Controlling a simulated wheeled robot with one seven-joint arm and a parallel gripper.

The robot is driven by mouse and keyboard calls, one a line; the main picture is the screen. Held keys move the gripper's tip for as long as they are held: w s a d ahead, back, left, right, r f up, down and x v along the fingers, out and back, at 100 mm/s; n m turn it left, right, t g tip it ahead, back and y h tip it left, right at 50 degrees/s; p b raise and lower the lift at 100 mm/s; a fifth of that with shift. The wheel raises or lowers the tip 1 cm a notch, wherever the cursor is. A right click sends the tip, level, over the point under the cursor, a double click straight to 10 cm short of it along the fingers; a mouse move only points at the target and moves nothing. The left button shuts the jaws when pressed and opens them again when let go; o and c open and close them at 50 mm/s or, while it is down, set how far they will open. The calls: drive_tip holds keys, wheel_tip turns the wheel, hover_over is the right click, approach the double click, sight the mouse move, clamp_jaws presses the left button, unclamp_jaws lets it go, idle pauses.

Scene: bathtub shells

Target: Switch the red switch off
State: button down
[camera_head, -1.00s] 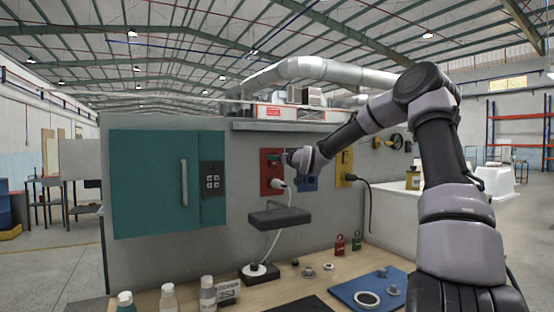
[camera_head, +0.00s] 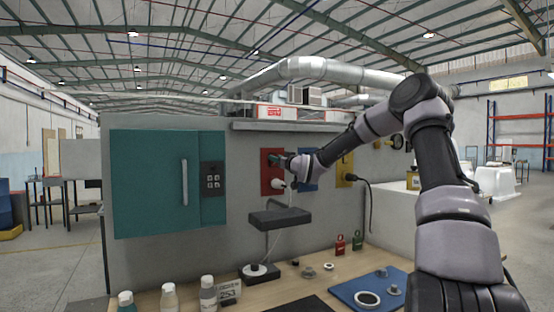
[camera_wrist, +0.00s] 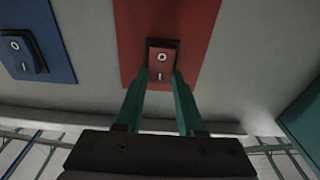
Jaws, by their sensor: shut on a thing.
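The red panel (camera_head: 267,184) is on the grey wall, with a white plug (camera_head: 279,184) in its lower part. It also shows in the wrist view (camera_wrist: 200,30). Its red rocker switch (camera_wrist: 161,66), in a dark frame, carries a ring mark and a line mark. I cannot tell which side is pressed in. My gripper (camera_wrist: 160,78) has its two green fingers on either side of the switch housing, closed on it. In the head view, my gripper (camera_head: 276,160) is at the upper part of the red panel and hides the switch.
A blue panel (camera_head: 308,182) with its own switch is just right of the red one, then a yellow panel (camera_head: 346,164). A dark shelf (camera_head: 280,218) juts out below. A teal cabinet (camera_head: 150,180) is at left. Bottles and small parts stand on the bench.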

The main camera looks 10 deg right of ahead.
drive_tip(key=shift+f+t+y, duration=0.3)
drive_tip(key=shift+t, duration=0.7)
drive_tip(key=c, duration=0.5)
unclamp_jaws()
drive_tip(key=shift+s, duration=0.15)
drive_tip(key=v, duration=1)
drive_tip(key=shift+s+d, duration=0.2)
drive_tip(key=shift+s, duration=0.1)
drive_tip(key=shift+f, duration=0.1)
